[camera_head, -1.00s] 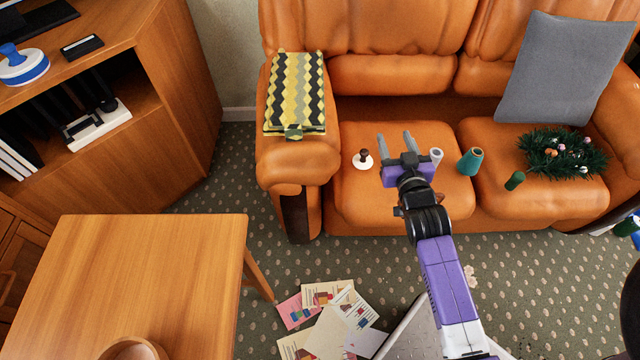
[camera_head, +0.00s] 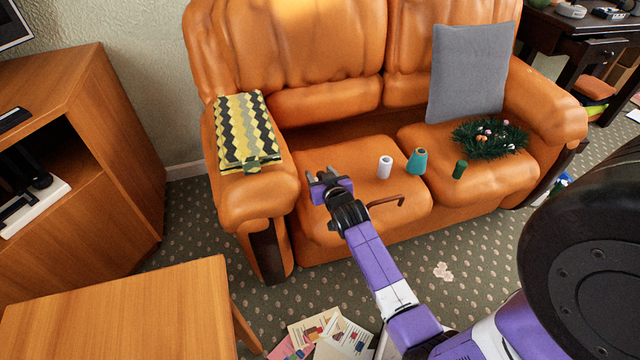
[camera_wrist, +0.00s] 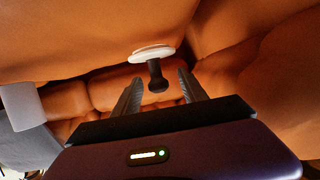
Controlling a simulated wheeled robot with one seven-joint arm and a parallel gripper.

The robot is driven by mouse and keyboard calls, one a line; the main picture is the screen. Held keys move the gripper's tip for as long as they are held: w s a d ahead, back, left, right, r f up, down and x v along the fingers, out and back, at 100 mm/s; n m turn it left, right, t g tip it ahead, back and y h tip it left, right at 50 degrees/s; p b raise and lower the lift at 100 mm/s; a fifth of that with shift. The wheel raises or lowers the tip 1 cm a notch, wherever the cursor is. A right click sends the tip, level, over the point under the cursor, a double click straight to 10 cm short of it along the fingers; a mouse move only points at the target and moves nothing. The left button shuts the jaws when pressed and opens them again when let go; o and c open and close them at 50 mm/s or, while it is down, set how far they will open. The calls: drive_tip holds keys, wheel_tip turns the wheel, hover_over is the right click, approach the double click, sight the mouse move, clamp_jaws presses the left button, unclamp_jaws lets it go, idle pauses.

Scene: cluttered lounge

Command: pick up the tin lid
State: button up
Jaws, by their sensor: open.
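The tin lid is a white disc with a dark knob. In the wrist view the lid (camera_wrist: 150,53) is just beyond my fingertips, with its knob toward me, in line with the gap between the fingers. In the head view I cannot see the lid; my gripper (camera_head: 323,178) covers that part of the left seat cushion. My gripper is open, its two dark fingers (camera_wrist: 160,82) apart. Nothing is clearly held, and I cannot tell whether the knob is between the fingertips or short of them.
On the orange sofa (camera_head: 290,218) stand a white cylinder (camera_head: 385,167), a teal cone-shaped spool (camera_head: 417,161) and a green cylinder (camera_head: 459,169). A brown hooked object (camera_head: 386,202) lies near the front edge. A wreath (camera_head: 488,138) and grey cushion (camera_head: 467,75) are right. A wooden table (camera_head: 120,315) stands front left.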

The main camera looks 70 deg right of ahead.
drive_tip(key=shift+b+x, duration=0.3)
drive_tip(key=shift+x, duration=1.2)
drive_tip(key=shift+c, duration=0.4)
clamp_jaws()
